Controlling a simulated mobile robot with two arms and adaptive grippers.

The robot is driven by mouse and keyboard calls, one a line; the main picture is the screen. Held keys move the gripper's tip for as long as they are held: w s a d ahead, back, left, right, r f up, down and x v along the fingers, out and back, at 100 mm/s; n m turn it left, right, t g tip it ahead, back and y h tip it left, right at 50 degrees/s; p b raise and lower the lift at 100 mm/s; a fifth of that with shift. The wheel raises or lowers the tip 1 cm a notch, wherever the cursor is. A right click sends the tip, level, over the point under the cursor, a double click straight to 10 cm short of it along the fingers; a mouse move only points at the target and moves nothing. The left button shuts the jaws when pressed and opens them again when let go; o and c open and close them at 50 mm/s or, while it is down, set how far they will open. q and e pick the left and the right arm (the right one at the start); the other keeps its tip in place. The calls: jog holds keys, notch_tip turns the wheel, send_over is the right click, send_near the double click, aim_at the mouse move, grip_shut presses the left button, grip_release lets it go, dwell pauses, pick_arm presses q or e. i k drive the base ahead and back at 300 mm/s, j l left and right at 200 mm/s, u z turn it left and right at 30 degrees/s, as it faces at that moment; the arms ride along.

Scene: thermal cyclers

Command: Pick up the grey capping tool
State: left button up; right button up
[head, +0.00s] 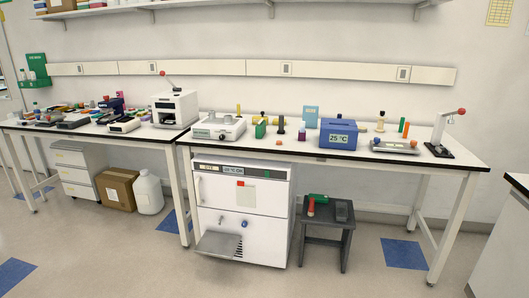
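I cannot tell for certain which thing is the grey capping tool, as the items are small from here. One dark grey object (341,210) lies on the black stool (328,225) in front of the right bench, beside a red-and-green item (312,205). A slim dark grey upright piece (281,125) stands on the right bench (350,156), left of the blue 25 °C block (338,134). Neither of my grippers shows in the head view.
A white lever device (441,130) stands at the right bench's far end, beside a grey tray (396,146). A white cabinet (240,215) is under the bench with its lower flap out. A cardboard box (118,188) and white jug (149,193) stand left. The foreground floor is clear.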

aim_at(281, 130)
jog(key=i, duration=1.7)
jog(key=i+l+u, duration=0.1)
jog(key=i, duration=1.65)
